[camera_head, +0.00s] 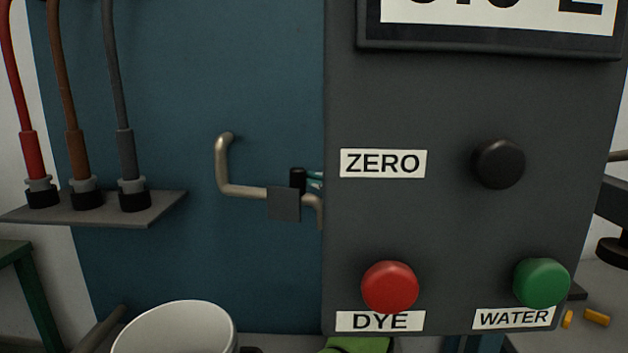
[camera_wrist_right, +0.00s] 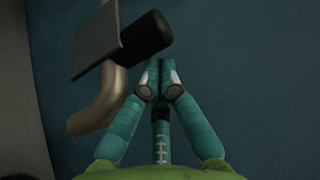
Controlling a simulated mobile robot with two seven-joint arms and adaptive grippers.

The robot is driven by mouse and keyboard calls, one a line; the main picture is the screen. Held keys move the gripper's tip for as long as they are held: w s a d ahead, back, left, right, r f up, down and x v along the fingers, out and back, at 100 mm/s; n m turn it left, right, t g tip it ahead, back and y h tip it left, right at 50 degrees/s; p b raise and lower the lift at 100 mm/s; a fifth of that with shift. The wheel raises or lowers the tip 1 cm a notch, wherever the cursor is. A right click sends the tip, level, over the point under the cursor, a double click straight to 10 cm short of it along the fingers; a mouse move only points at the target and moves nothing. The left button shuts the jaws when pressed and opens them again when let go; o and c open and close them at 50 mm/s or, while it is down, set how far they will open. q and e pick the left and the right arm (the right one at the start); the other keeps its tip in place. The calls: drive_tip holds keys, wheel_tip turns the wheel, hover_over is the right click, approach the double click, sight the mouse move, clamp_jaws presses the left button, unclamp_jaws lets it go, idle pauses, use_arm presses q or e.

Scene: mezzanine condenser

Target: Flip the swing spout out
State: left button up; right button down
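The swing spout is a bent metal pipe (camera_head: 222,165) coming out of the blue panel, with its end turned down beside the grey box. It carries a square grey plate (camera_head: 284,204) and a short black handle (camera_head: 298,180). In the right wrist view the pipe (camera_wrist_right: 106,100), plate (camera_wrist_right: 97,42) and black handle (camera_wrist_right: 150,36) are close up. My right gripper (camera_wrist_right: 158,64) has its teal fingertips together, just beside the handle's end, with nothing visible between them; contact is unclear. In the head view its teal tips (camera_head: 316,181) show partly behind the box. My left gripper is out of view.
The grey box (camera_head: 450,225) with a black ZERO knob (camera_head: 498,164), red DYE button (camera_head: 390,287) and green WATER button (camera_head: 541,282) hides most of my right arm. A white bucket (camera_head: 175,330) stands below left. A shelf (camera_head: 165,207) holds several cables.

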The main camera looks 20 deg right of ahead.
drive_tip(key=v, duration=0.6)
drive_tip(key=shift+d+f, duration=0.25)
drive_tip(key=shift+d, duration=0.05)
